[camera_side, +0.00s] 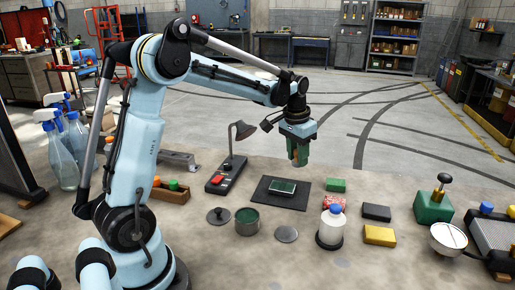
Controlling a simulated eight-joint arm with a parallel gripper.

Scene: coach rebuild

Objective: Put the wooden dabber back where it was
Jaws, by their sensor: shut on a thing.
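My gripper (298,158) points down above the bench, behind the dark mat (300,205) and clear of it. It is shut on a small brownish thing, taken as the wooden dabber (301,154). The fingers cover most of it, so its shape is hard to make out. A small dark green plate with a light rim (283,187) lies on the mat. An open round tin (247,226) with dark green inside stands in front of the mat. A dark knobbed lid (219,216) lies to its left and a flat grey disc (286,234) to its right.
A lamp on a black base (222,180) stands left of the mat. Bare bench lies behind the blocks.

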